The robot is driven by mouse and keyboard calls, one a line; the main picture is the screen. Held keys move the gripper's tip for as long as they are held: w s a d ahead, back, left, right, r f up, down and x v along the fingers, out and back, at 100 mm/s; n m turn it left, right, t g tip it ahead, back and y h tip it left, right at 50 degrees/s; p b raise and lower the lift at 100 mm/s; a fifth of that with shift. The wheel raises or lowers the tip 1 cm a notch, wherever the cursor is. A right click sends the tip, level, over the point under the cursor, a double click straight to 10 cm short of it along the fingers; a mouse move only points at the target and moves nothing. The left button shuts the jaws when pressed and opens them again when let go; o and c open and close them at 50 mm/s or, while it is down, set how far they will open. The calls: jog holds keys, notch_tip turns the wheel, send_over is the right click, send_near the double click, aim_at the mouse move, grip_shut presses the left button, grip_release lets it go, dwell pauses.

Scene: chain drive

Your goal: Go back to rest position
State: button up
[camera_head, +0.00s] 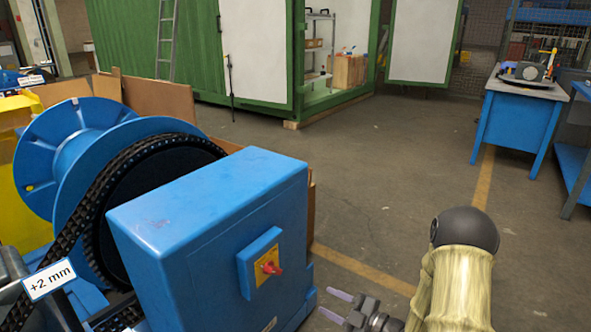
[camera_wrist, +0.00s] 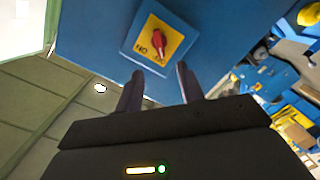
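My gripper (camera_head: 328,303) is at the bottom of the head view, right of the blue machine housing (camera_head: 200,215). In the wrist view my gripper (camera_wrist: 159,76) has its two fingers apart with nothing between them. A red rotary switch (camera_head: 271,267) on a yellow plate sits on a blue box on the housing's side. In the wrist view the red switch (camera_wrist: 158,43) shows just beyond the fingertips, apart from them. Lettering is partly visible on the plate.
A black chain (camera_head: 85,205) runs round a large wheel behind the housing, with a blue spool (camera_head: 50,150) beside it. A blue table (camera_head: 515,125) stands at the back right. A green container (camera_head: 190,45) is at the back. The floor between is clear.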

jog(key=s+d+r+m+g+h, duration=0.1)
jog(key=d+r+m+g+h, duration=0.2)
jog(key=d+m+h, duration=0.55)
jog(key=s+a+r+m+g+h, duration=0.25)
jog(key=s+m, duration=0.25)
jog(key=s, duration=0.3)
jog(key=s+a+r+m+g+h, duration=0.2)
jog(key=s+m+g, duration=0.1)
jog(key=s+m, duration=0.35)
jog(key=w+p+v, duration=0.3)
jog(key=p+v, duration=1.4)
jog(key=p, duration=0.1)
jog(key=w+a+r+p+v, duration=0.1)
jog(key=w+p+v, duration=0.3)
jog(key=p+v, duration=1.4)
jog(key=shift+s+a+r+n, duration=0.15)
jog(key=shift+s+r+n, duration=0.15)
jog(key=shift+r+n, duration=0.1)
jog(key=shift+a, duration=0.1)
